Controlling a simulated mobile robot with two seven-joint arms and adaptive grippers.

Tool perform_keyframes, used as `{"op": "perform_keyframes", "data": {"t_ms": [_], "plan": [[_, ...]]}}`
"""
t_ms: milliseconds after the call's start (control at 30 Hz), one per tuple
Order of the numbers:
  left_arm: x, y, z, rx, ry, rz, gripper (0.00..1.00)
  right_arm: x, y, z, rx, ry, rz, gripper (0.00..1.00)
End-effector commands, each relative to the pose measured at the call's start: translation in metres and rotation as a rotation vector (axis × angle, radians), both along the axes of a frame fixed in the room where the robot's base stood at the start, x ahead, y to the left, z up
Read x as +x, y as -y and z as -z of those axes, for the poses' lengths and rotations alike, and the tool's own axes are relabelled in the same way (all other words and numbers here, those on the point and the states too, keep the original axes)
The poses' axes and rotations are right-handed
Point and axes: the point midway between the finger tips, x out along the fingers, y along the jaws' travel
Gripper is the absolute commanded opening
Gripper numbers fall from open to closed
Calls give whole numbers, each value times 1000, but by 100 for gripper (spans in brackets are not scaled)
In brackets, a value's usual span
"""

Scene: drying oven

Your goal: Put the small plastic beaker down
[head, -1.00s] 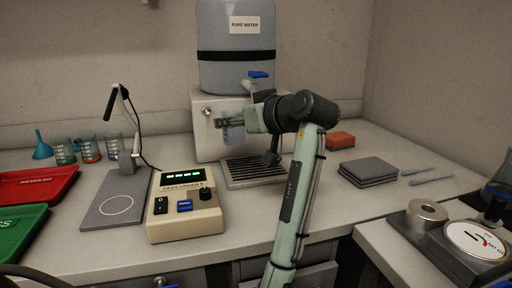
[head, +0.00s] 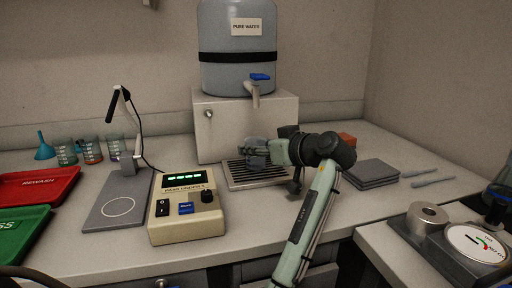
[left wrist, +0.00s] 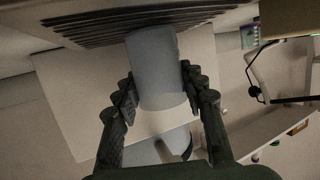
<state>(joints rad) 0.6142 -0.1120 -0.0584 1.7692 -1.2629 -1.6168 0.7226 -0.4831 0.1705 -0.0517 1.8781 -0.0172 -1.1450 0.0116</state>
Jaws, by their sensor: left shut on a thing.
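The small plastic beaker (left wrist: 158,65) is translucent grey-blue. My left gripper (left wrist: 160,88) is shut on it, one finger on each side, in the left wrist view. In the head view the beaker (head: 256,157) is partly hidden by my left gripper (head: 262,148). It is low over the slotted drip tray (head: 236,181) and looks roughly upright. Its base is close to the grate in the left wrist view, but I cannot tell if it touches. The blue-handled tap (head: 255,91) of the water tank is above it. My right gripper is not in view.
A beige control box (head: 186,228) and a grey stand plate (head: 113,212) lie left of the tray. Several graduated beakers (head: 91,150) stand further left, behind the red tray (head: 38,184). Grey stacked pads (head: 371,173) lie right. Bare counter lies in front of the tray.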

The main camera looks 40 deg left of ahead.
Motion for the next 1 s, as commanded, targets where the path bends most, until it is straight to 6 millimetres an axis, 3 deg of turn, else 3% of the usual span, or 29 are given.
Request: {"op": "perform_keyframes", "data": {"t_ms": [100, 133, 300, 667, 833, 1000], "plan": [[0, 0, 3, 0, 0, 0, 18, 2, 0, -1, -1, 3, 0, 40], [0, 0, 2, 0, 0, 0, 43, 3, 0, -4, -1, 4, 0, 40], [0, 0, 2, 0, 0, 0, 61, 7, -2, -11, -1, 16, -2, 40], [0, 0, -3, 0, 0, 0, 61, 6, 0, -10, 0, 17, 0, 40], [-8, 27, -8, -3, 3, 3, 61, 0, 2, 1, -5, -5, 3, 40], [-19, 62, -19, -3, 4, 4, 61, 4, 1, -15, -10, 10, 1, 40]]}}
